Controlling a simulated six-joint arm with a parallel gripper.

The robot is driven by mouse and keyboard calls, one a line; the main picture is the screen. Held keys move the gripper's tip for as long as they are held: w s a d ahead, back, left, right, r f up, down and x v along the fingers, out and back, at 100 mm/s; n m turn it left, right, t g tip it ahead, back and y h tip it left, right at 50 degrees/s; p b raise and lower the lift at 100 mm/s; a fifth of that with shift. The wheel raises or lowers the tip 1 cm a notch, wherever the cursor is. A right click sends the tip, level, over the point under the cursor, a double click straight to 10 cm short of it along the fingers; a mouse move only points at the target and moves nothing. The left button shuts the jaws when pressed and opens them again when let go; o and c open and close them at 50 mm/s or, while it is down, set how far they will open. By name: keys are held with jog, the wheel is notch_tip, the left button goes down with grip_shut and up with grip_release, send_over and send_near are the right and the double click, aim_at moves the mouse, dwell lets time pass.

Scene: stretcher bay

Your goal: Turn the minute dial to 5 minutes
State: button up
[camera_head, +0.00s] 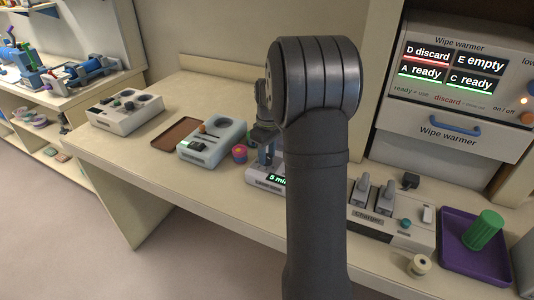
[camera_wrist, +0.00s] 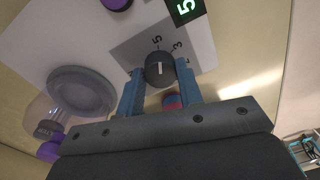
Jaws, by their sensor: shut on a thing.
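The minute dial (camera_wrist: 160,68) is a dark round knob with a white pointer line, on a pale device. Printed numbers, including 5 and 3, stand around it. The pointer lies roughly toward the 5. My gripper (camera_wrist: 159,82) has its two blue fingers shut on the dial, one on each side. The green display (camera_wrist: 186,10) shows a 5 in the wrist view. In the head view the display (camera_head: 278,181) reads "5 mi", with the rest hidden behind my arm. The device (camera_head: 262,186) is mostly hidden there too.
A pale blue-grey device (camera_head: 212,139) and a brown tray (camera_head: 176,134) stand to the left. A charger (camera_head: 388,226) and a purple tray (camera_head: 462,262) with a green cylinder (camera_head: 484,230) stand to the right.

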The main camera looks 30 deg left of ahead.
aim_at(269, 155)
jog(key=o, duration=1)
jog(key=shift+r, duration=0.15)
jog(key=r, duration=1.7)
jog(key=shift+w+d+r, duration=0.1)
jog(key=shift+w, duration=0.3)
jog(key=f, duration=1.7)
jog(key=shift+s+f, duration=0.25)
jog(key=shift+s, duration=0.15)
